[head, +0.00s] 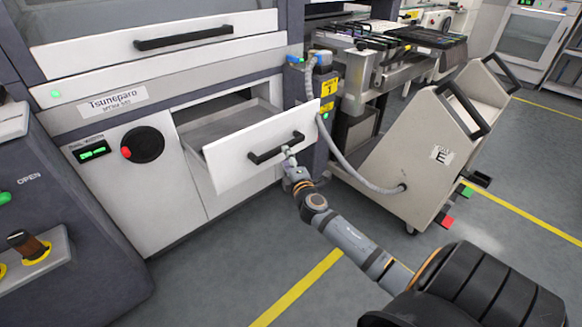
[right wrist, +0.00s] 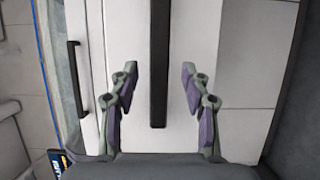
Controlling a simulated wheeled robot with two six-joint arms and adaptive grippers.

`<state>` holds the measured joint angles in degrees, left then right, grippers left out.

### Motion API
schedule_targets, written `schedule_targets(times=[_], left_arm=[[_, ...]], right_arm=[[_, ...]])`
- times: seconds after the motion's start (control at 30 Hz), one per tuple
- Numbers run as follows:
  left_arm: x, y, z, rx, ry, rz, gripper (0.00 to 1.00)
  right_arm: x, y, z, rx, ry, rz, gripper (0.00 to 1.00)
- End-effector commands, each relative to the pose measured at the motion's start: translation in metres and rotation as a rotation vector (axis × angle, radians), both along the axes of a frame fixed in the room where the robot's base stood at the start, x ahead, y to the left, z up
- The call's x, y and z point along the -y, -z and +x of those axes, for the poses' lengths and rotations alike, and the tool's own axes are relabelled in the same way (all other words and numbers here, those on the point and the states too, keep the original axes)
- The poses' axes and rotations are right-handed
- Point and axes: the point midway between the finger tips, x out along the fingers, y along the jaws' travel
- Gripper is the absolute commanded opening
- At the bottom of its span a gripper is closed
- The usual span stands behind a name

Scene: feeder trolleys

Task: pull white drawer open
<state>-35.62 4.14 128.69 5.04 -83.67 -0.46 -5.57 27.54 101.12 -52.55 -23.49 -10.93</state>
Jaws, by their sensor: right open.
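The white drawer (head: 252,158) stands partly pulled out of the machine's lower front, and part of its grey inside shows. Its black bar handle (head: 276,148) is on the drawer front. My right gripper (head: 288,153) is at the right part of this handle in the head view. In the right wrist view my right gripper (right wrist: 158,88) is open, with one finger on each side of the black handle (right wrist: 158,60) and a gap to it on both sides. My left gripper is not in view.
An upper white drawer front (head: 165,45) with a black handle is shut above. A grey trolley (head: 425,150) with a hose stands to the right. A console (head: 60,220) stands at the left. The floor (head: 225,270) before the drawer is clear.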

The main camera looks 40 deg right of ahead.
Motion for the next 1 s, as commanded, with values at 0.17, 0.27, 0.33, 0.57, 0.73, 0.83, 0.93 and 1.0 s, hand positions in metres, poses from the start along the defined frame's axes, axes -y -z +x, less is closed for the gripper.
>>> schedule_targets(times=[0.17, 0.27, 0.33, 0.57, 0.73, 0.83, 0.93, 1.0], left_arm=[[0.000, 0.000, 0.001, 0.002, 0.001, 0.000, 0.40], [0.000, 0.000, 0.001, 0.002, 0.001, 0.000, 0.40], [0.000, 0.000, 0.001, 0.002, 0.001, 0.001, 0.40], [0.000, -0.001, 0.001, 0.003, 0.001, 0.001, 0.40], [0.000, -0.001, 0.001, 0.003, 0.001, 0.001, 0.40], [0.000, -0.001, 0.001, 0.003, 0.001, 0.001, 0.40], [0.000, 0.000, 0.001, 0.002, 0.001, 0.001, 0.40], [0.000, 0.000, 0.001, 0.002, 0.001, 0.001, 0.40]], right_arm=[[-0.012, 0.001, -0.037, -0.002, -0.002, 0.001, 0.47], [-0.016, 0.001, -0.049, -0.002, -0.002, 0.001, 0.47], [-0.017, 0.000, -0.053, -0.001, 0.000, 0.000, 0.47], [-0.018, 0.000, -0.055, 0.001, 0.000, 0.002, 0.47], [-0.018, 0.000, -0.055, 0.001, 0.000, 0.002, 0.47], [-0.018, 0.000, -0.055, 0.001, 0.000, 0.002, 0.47], [-0.018, 0.003, -0.057, -0.004, 0.011, 0.023, 0.47], [-0.016, 0.019, -0.068, -0.028, 0.065, 0.121, 0.47]])
